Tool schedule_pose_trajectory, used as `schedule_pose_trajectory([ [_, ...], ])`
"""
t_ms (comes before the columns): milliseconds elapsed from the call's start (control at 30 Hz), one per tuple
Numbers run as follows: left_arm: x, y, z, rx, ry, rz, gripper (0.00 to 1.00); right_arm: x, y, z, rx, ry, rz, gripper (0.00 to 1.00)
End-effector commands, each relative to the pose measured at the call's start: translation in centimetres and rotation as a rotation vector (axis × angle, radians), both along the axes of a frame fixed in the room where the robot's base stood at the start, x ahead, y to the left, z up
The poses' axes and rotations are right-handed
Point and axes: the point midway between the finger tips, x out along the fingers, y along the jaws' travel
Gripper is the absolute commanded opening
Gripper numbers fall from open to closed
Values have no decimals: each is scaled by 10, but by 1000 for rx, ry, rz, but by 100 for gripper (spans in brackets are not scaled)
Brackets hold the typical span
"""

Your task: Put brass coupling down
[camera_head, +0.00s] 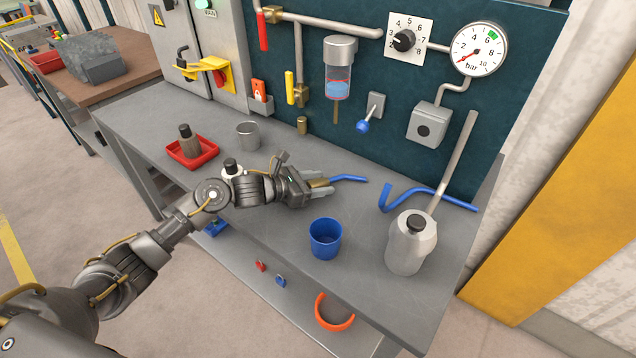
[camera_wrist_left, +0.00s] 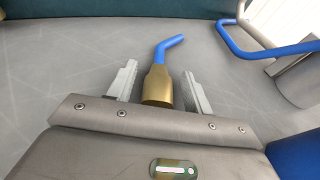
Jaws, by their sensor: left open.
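The brass coupling (camera_head: 319,183) lies on the grey bench top, with a short bent blue piece (camera_head: 348,178) at its far end. In the left wrist view the coupling (camera_wrist_left: 157,87) sits between the two fingers of my left gripper (camera_wrist_left: 160,86), with a gap on both sides. My left gripper (camera_head: 318,188) is open, low over the bench, and its fingers partly hide the coupling in the head view. My right gripper is not in view.
A blue cup (camera_head: 325,240) stands in front of the gripper. A grey canister (camera_head: 411,246) and a bent blue tube (camera_head: 425,194) are to the right. A metal cup (camera_head: 248,135) and red tray (camera_head: 208,152) are to the left. A gauge panel (camera_head: 360,120) rises behind.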

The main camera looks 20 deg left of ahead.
Motion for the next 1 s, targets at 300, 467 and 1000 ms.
schedule_pose_trajectory([
  [300,-6,-2,3,13,27,-8,51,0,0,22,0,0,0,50],
  [467,-28,24,7,15,17,-7,51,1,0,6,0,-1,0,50],
  [1000,-79,82,42,6,12,-5,51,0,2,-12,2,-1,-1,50],
])
